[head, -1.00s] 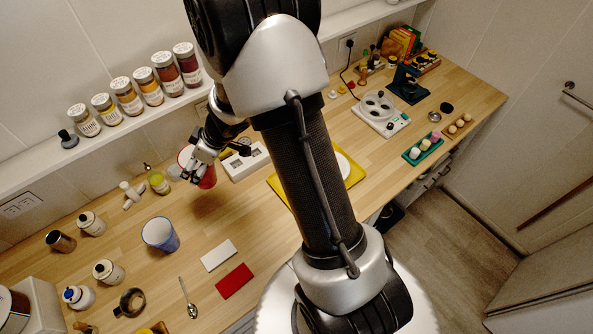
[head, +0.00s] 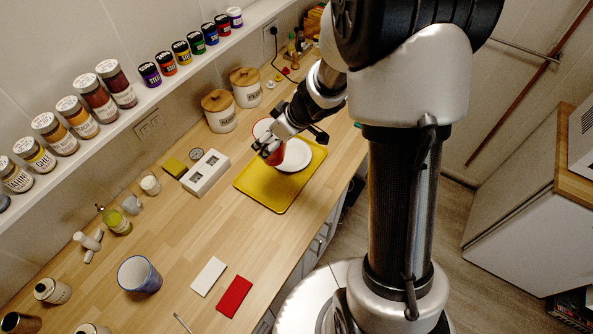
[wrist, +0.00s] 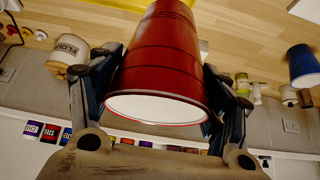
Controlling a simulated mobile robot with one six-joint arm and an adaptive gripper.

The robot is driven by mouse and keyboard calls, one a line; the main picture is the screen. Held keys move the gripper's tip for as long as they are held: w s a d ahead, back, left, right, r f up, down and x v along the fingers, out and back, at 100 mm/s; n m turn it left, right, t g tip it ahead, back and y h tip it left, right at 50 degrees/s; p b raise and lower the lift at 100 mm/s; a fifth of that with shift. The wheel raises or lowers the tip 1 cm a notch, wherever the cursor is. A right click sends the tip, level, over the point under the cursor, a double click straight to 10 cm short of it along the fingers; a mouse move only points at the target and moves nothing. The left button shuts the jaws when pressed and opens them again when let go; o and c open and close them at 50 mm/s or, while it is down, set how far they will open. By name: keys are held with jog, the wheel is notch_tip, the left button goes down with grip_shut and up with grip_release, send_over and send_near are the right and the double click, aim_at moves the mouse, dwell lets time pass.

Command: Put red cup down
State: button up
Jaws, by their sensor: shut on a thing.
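The red cup (head: 274,155) is held in my gripper (head: 283,140) over the back part of the yellow tray (head: 262,197), beside the white plate (head: 297,156). The gripper partly hides the cup in the head view. In the wrist view the red cup (wrist: 160,60) fills the middle, its pale, white-rimmed opening facing the camera. The dark fingers of my gripper (wrist: 160,85) press on both sides of it. A yellow strip, probably the tray (wrist: 110,4), shows at the top edge. I cannot tell whether the cup touches the tray.
A white socket-like box (head: 205,172) stands left of the tray, and two lidded canisters (head: 219,112) stand behind it.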

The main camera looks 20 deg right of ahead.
notch_tip(320, 180, down, 20)
jog(key=b, duration=1.4)
jog(key=shift+r, duration=0.1)
jog(key=shift+o, duration=1.3)
jog(key=o, duration=0.5)
